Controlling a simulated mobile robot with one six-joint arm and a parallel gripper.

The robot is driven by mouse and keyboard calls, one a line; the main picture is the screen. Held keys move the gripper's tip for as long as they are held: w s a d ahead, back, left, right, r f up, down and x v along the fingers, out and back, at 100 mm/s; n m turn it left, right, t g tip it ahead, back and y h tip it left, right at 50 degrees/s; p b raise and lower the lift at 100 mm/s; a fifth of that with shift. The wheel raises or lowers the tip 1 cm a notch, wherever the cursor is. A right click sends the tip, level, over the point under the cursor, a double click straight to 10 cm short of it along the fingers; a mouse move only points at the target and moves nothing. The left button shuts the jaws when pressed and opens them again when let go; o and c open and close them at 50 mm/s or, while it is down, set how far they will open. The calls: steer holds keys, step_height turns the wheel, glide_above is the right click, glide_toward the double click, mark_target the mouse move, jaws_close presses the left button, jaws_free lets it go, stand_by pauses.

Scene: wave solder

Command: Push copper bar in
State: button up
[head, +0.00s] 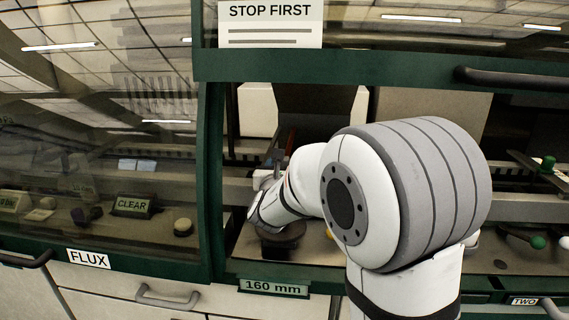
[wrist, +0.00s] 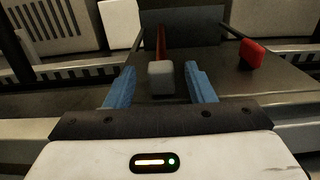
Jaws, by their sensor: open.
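A narrow red-brown bar (wrist: 161,43), which looks like the copper bar, runs away from me in the wrist view. A pale grey block (wrist: 161,78) stands at its near end; I cannot tell if they are one piece. My gripper (wrist: 160,69) is open, with one blue finger on each side of the grey block and a visible gap to each. In the head view my gripper (head: 272,172) reaches inside the open machine bay, mostly hidden by my own arm. A sliver of red (head: 290,141) shows just beyond it.
A dark panel (wrist: 181,27) stands behind the bar. A raised green-framed hood (head: 340,66) hangs above the bay, and a glazed cover (head: 100,150) closes the section at left.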

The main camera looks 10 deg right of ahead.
steer(key=shift+w+d, duration=0.15)
steer(key=shift+w, duration=0.25)
steer(key=shift+c, duration=0.4)
jaws_close()
